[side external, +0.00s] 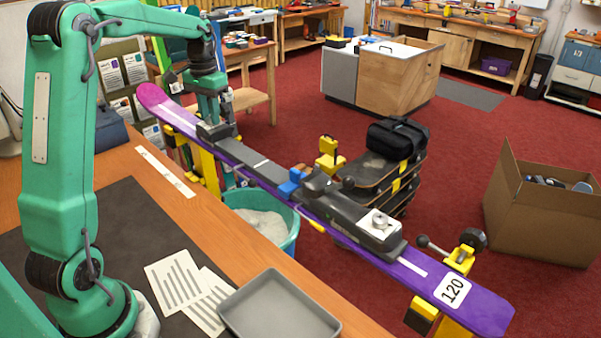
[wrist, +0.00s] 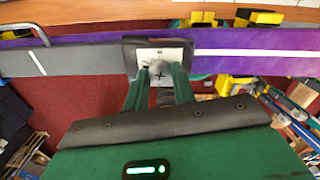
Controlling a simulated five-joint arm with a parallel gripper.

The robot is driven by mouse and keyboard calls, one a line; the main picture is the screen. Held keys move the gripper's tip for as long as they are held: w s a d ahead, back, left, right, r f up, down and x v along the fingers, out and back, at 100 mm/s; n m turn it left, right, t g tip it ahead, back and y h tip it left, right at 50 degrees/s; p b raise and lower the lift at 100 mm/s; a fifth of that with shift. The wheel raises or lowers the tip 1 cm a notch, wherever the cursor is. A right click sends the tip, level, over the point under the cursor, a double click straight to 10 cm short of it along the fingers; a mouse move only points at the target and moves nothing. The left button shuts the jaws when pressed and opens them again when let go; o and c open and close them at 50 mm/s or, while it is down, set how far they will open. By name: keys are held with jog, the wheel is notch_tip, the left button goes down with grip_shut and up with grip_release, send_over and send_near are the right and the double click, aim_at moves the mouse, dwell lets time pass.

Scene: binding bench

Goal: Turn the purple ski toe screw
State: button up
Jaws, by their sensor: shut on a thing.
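The purple ski (side external: 465,298) lies clamped across yellow vise supports, running from upper left to lower right, with a label reading 120 at its near right end. Its toe piece (side external: 221,136) is the dark block near the upper left end. In the wrist view the toe piece has a pale plate (wrist: 178,52) with marks on it, and the grey round toe screw (wrist: 160,69) sits at that plate. My gripper (wrist: 161,79) is shut on the screw, one green finger on each side. In the side view my gripper (side external: 212,119) points down onto the toe piece, which it partly hides.
The heel piece (side external: 350,213) stands farther right on the ski. A teal bin (side external: 288,240) is below the ski. A grey tray (side external: 277,308) and printed sheets (side external: 173,282) lie on the bench. A cardboard box (side external: 540,215) stands on the red floor at right.

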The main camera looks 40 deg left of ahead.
jog(key=shift+m, duration=1.6)
jog(key=o, duration=1)
jog(key=shift+r, duration=3.9)
